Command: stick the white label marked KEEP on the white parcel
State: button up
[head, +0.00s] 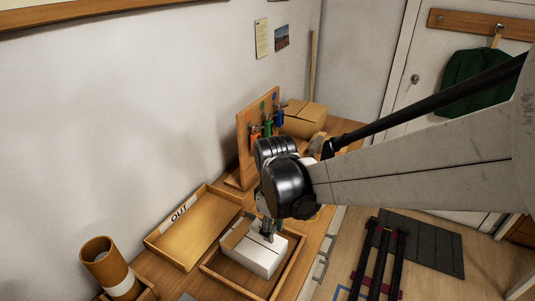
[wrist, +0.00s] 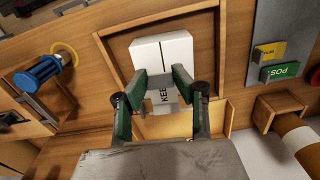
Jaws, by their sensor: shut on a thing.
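The white parcel (head: 256,251) lies in a wooden tray (head: 222,269) at the lower middle of the head view. It also shows in the wrist view (wrist: 163,50), with a seam along its top. My gripper (head: 268,232) is over the parcel, fingers pointing down. In the wrist view my gripper (wrist: 163,86) is shut on the white label marked KEEP (wrist: 163,95), whose lettering reads sideways between the fingertips. The fingers partly hide the label and the parcel's near end. I cannot tell whether the label touches the parcel.
A tray marked OUT (head: 192,228) stands left of the parcel's tray. A brown tube with a white band (head: 108,269) stands at the lower left. A board with coloured tools (head: 245,135) and a cardboard box (head: 304,118) are behind. A grey plate (wrist: 284,40) bears yellow and green labels.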

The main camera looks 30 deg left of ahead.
aim_at(271, 250)
jog(key=shift+s+a+f+b, duration=0.1)
jog(key=shift+f+b, duration=1.2)
jog(key=shift+f, duration=0.3)
jog(key=shift+s+a+f+b, duration=0.1)
jog(key=shift+f+b, duration=1.2)
jog(key=shift+f, duration=0.3)
jog(key=o, duration=0.8)
jog(key=shift+o, duration=0.2)
notch_tip(271, 250, up, 7)
jog(key=p, duration=0.5)
jog(key=shift+f+p, duration=0.15)
jog(key=shift+p, duration=0.25)
jog(key=shift+s+a+r+p, duration=0.1)
jog(key=shift+a+r+p, duration=0.05)
jog(key=shift+r+p, duration=0.3)
jog(key=w+d+m+b, duration=0.1)
jog(key=w+d+m, duration=0.2)
jog(key=w+d, duration=0.3)
jog(key=w+d+m+b, duration=0.1)
jog(key=w+d+m, duration=0.2)
jog(key=d, duration=0.9)
jog(key=w+d+m+b, duration=0.1)
jog(key=w+d+m, duration=0.1)
jog(key=w+d, duration=0.6)
jog(key=shift+w+d+m, duration=0.3)
jog(key=shift+d+m, duration=0.1)
